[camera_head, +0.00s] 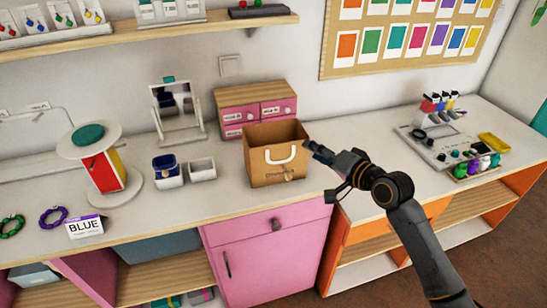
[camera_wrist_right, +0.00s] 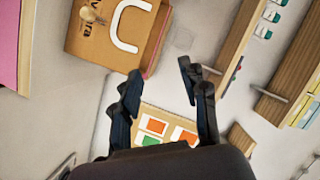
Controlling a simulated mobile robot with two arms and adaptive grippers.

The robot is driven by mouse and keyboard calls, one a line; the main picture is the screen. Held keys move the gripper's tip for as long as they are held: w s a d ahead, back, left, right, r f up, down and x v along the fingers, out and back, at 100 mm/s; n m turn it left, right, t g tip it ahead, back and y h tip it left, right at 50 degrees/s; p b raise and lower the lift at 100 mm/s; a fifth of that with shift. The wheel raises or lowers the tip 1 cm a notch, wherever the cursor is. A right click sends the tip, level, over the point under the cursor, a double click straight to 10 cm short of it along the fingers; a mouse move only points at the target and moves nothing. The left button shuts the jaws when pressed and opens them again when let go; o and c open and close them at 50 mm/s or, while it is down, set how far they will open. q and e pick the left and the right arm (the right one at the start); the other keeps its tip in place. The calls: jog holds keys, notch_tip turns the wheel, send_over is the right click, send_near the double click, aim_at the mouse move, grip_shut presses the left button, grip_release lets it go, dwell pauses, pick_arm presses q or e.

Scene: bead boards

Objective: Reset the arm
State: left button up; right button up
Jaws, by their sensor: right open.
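My right gripper (camera_head: 322,171) is in the middle of the head view, close to the right side of an open brown paper bag (camera_head: 265,172) with a white handle. In the right wrist view the two fingers of the gripper (camera_wrist_right: 158,70) are apart with nothing between them. The bag (camera_wrist_right: 95,42) shows there at the upper left, beyond the fingers; I cannot tell whether they touch it. My right arm reaches in from the lower right of the head view. My left gripper is not in view.
Pink drawers (camera_head: 230,99) stand behind the bag. A mirror (camera_head: 178,108), small containers (camera_head: 201,169), a round stand (camera_head: 88,140) and a BLUE card (camera_head: 85,228) are left. A grey tray (camera_head: 436,148) with bottles is right. Shelves and a colour chart (camera_head: 400,68) are above.

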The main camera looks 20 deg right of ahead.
jog(key=shift+s+d+r, duration=0.1)
jog(key=shift+s, duration=0.35)
jog(key=s+d+f+g+h+b, duration=0.1)
jog(key=d+f, duration=0.1)
jog(key=f, duration=0.9)
jog(key=d+f+g+h, duration=0.2)
jog(key=f, duration=0.8)
jog(key=s+f+n+g+h+b, duration=0.1)
jog(key=s+f, duration=0.3)
jog(key=f, duration=0.4)
jog(key=s+f+g, duration=0.1)
jog(key=s+f, duration=0.3)
jog(key=f, duration=0.3)
jog(key=s+f+n+g+h+b, duration=0.15)
jog(key=s+f, duration=0.25)
jog(key=f, duration=0.4)
jog(key=s+a+f+n+g, duration=0.2)
jog(key=s+f, duration=0.5)
jog(key=s, duration=0.5)
jog(key=s+a+f+n+g, duration=0.2)
jog(key=s+f, duration=0.6)
jog(key=s, duration=0.5)
jog(key=s+a+f+n+g, duration=0.3)
jog(key=s+f, duration=0.4)
jog(key=s, duration=0.6)
jog(key=shift+a+f+b, duration=0.25)
jog(key=shift+a+b, duration=0.05)
jog(key=shift+b, duration=0.15)
